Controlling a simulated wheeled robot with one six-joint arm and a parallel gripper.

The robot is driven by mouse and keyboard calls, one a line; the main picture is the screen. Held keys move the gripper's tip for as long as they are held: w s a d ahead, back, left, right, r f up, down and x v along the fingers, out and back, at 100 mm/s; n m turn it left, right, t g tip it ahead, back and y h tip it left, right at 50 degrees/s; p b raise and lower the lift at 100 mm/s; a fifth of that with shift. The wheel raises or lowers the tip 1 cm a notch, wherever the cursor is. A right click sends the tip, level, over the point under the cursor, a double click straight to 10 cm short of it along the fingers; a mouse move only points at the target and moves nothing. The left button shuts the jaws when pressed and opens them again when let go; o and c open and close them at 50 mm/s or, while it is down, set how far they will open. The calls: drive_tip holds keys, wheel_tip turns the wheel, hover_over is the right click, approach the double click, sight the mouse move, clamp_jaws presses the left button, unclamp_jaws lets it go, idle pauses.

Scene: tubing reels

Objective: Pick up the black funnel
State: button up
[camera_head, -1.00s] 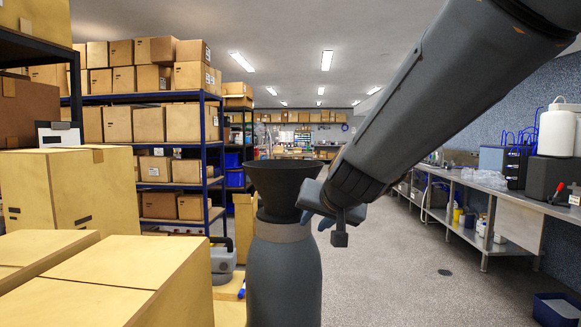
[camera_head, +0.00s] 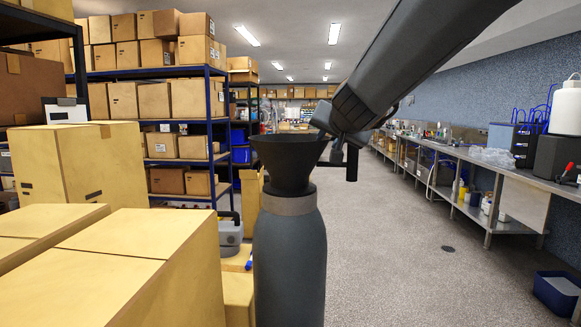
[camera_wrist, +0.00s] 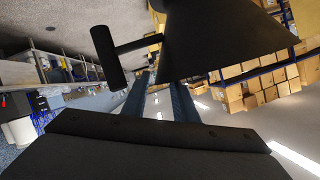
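The black funnel (camera_head: 287,165) stands upright, wide rim up, above the grey collar of a dark bottle-shaped body (camera_head: 290,255) in the head view. In the wrist view the funnel (camera_wrist: 225,45) is a large dark cone at top right. My gripper (camera_head: 327,128) is at the right side of the funnel's rim. In the wrist view its two fingers (camera_wrist: 160,80) are apart, and a corner of the cone's rim overlaps the gap between their tips. Contact cannot be told. A small black T-shaped piece (camera_head: 352,164) is beside the funnel; what it is fixed to is unclear.
Large cardboard boxes (camera_head: 130,262) fill the lower left. A grey device (camera_head: 228,232) sits beside the bottle-shaped body. Loaded shelves (camera_head: 142,72) stand behind, and a steel bench (camera_head: 497,177) runs along the right wall. The floor (camera_head: 400,260) between is clear.

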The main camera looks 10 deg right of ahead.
drive_tip(key=x, duration=0.2)
drive_tip(key=b+x, duration=0.1)
drive_tip(key=x, duration=0.1)
drive_tip(key=shift+w+a+f, duration=0.15)
drive_tip(key=shift+w, duration=0.15)
clamp_jaws()
drive_tip(key=shift+s, duration=0.1)
idle(1.0)
